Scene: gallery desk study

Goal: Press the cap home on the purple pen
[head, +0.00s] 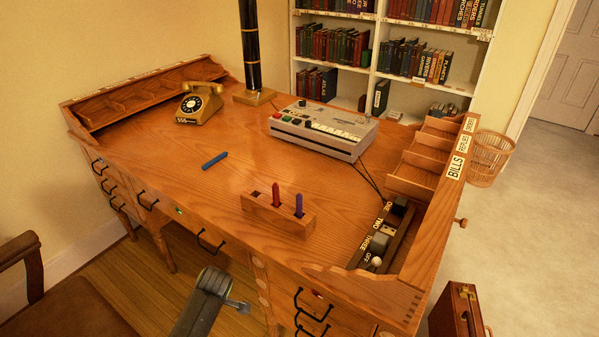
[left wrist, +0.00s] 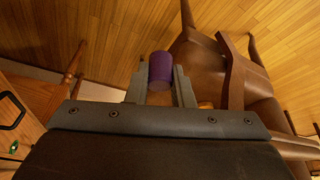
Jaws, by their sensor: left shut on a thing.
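The purple pen (head: 299,206) stands upright in a wooden pen block (head: 268,218) near the desk's front edge, beside a red pen (head: 276,196). Its upper end looks narrow, too small to make out in detail. In the left wrist view my left gripper (left wrist: 160,82) is shut on a purple cylindrical cap (left wrist: 161,70), held in front of the desk above the floor. A grey part of my arm shows at the bottom of the head view, but the cap does not show there. My right gripper is not in view.
A blue stick (head: 215,160) lies on the desk behind the block. A grey machine (head: 325,128), a telephone (head: 199,103) and a switch tray (head: 381,240) stand around it. The block has an empty hole at left. A brown chair (left wrist: 205,70) is near my left gripper.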

